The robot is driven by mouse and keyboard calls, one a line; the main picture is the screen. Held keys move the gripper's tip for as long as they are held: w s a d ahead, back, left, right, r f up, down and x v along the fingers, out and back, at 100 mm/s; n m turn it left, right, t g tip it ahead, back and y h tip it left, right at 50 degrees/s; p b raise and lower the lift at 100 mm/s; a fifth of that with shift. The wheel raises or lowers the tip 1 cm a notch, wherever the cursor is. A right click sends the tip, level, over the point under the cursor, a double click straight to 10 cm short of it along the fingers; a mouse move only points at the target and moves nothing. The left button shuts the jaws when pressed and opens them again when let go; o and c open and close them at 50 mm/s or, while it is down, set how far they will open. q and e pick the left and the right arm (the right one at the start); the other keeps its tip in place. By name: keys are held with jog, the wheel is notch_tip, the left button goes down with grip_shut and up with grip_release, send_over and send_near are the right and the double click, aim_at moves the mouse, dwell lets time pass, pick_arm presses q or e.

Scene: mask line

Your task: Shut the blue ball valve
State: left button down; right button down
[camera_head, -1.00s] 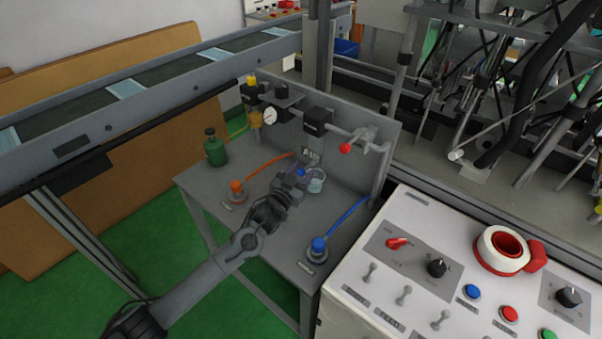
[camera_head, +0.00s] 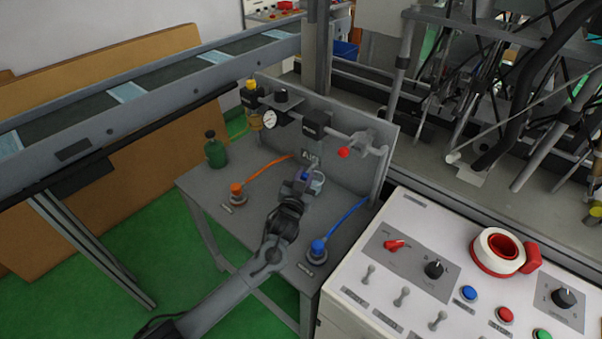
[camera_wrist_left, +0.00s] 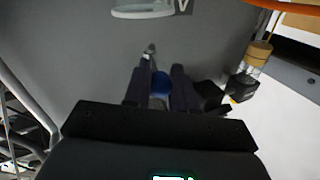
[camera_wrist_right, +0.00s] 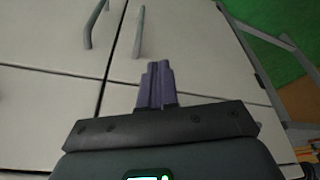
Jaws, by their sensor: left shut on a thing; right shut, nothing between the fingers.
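My left gripper (camera_head: 304,174) reaches over the grey bench, near its back panel. In the left wrist view, its dark fingers (camera_wrist_left: 157,74) are shut on a small blue part (camera_wrist_left: 160,84), which I take for the blue ball valve's handle. A bit of that blue also shows at the fingertips in the head view (camera_head: 303,176); the valve body is mostly hidden by the gripper. A small silver piece (camera_wrist_left: 150,52) shows just beyond the fingers. My right gripper (camera_wrist_right: 155,84) is shut and empty, in front of pale cabinet doors, outside the head view.
A clear round cup (camera_head: 318,182) stands close to the left gripper. A blue-capped fitting (camera_head: 318,246) with a blue hose and an orange-capped fitting (camera_head: 237,189) are on the bench. A red knob (camera_head: 344,152) hangs on the pipe. The control panel (camera_head: 420,225) borders the bench's right.

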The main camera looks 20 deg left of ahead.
pick_arm(q)
jog(key=d+n+y, duration=0.1)
jog(key=y, duration=0.1)
jog(key=shift+d+n+y, duration=0.1)
jog(key=shift+n+y, duration=0.2)
jog(key=shift+d+n+g+y, duration=0.15)
jog(key=shift+n+g+y, duration=0.2)
jog(key=shift+y, duration=0.25)
jog(key=c, duration=1)
grip_release()
jog(key=shift+o, duration=0.2)
jog(key=shift+r, duration=0.15)
notch_tip(320, 180, up, 5)
jog(key=shift+d+f+p, duration=0.1)
jog(key=shift+f+p, duration=0.1)
jog(key=shift+p, duration=0.9)
jog(key=s+d+r+p, duration=0.3)
jog(key=d+r, duration=0.3)
jog(key=d, duration=0.5)
jog(key=shift+s, duration=0.1)
jog(key=shift+c, duration=0.4)
